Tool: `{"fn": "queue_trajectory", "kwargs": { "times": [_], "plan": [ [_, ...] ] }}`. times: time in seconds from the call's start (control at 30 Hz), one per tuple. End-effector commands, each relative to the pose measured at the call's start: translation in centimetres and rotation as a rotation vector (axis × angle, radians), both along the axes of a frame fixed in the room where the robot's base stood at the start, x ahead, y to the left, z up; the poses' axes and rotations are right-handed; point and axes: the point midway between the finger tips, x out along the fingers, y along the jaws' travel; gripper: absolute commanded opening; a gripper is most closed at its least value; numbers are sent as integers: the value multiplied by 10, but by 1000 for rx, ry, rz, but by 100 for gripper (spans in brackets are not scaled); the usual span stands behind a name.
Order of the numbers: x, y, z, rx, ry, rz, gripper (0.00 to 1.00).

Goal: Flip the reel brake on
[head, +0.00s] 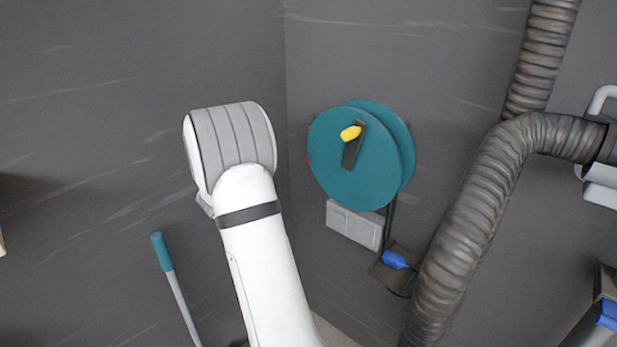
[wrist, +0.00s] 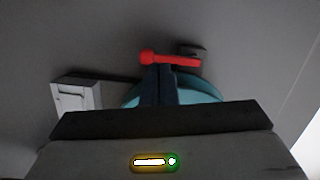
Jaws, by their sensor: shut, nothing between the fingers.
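The teal reel (head: 355,180) is on the wall in the head view, with a black crank and yellow knob (head: 351,132) on its face. Only a sliver of the red brake lever (head: 308,159) shows at the reel's left edge there. In the wrist view the red lever (wrist: 178,60) lies nearly level, its ball end at left, beside a dark mount (wrist: 193,49). My gripper (wrist: 158,72) is shut and empty, its dark fingers reaching up to the lever near the ball end. I cannot tell whether they touch. The reel (wrist: 205,92) is partly hidden behind my gripper.
A grey wall box (head: 353,224) is below the reel, and it shows at left in the wrist view (wrist: 78,97). A blue nozzle (head: 395,260) sits in a holder below. A thick ribbed hose (head: 470,215) runs at right. A teal-handled rod (head: 162,252) stands left of my arm.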

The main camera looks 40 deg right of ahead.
Motion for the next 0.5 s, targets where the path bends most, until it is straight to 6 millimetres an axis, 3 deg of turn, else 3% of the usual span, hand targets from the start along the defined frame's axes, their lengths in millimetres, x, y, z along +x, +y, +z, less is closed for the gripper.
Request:
{"fn": "queue_trajectory", "kwargs": {
  "times": [0.03,0.2,0.5],
  "plan": [
    [-8,-10,-16,-14,-17,-62,0],
    [-28,-25,-34,-56,-61,-203,0],
    [-33,-28,-36,-68,-71,-238,0]
  ]
}}
